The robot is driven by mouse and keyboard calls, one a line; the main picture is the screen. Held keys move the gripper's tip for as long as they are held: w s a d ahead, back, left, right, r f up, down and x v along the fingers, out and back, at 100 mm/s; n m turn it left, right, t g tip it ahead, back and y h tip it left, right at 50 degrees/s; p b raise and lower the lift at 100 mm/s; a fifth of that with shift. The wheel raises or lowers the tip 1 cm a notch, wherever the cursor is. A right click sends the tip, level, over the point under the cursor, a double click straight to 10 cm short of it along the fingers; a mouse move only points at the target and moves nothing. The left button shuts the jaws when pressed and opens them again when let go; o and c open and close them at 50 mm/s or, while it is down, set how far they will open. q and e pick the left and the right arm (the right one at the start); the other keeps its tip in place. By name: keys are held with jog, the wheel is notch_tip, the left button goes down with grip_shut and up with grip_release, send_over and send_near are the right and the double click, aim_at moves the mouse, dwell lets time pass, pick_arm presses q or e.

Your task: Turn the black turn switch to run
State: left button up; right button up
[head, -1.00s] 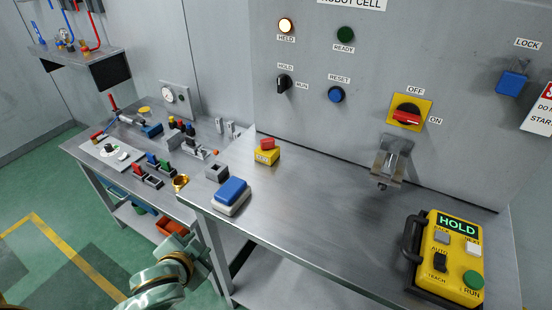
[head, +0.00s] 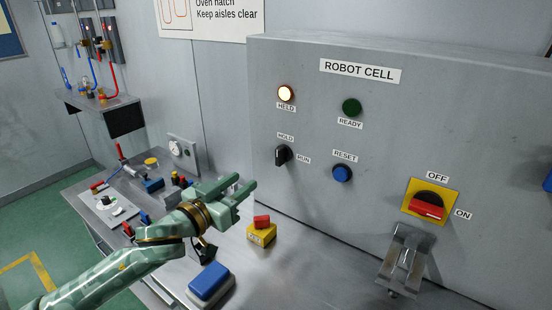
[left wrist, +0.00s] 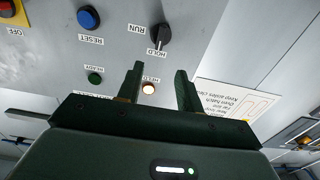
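The black turn switch (head: 283,155) is on the grey ROBOT CELL panel, with HOLD above it and RUN to its right. It also shows in the left wrist view (left wrist: 161,36), where its white mark points at HOLD. My left gripper (head: 245,181) is open and empty, to the left of and below the switch in the head view. In the left wrist view its two fingers (left wrist: 159,70) stand apart, with the switch beyond their tips.
The HELD lamp (head: 285,93) is lit and the READY lamp (head: 352,107) is dark. A blue RESET button (head: 342,173) and a red OFF/ON switch (head: 428,207) are to the right. A yellow box with a red button (head: 262,234) stands on the bench below.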

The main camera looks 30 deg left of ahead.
aim_at(277, 157)
pick_arm(q)
jog(key=w, duration=0.4)
jog(key=w+d+b, duration=0.1)
jog(key=w, duration=0.8)
jog(key=shift+w+d+f+b, duration=0.15)
jog(key=shift+d+b, duration=0.15)
jog(key=shift+d, duration=0.1)
grip_shut()
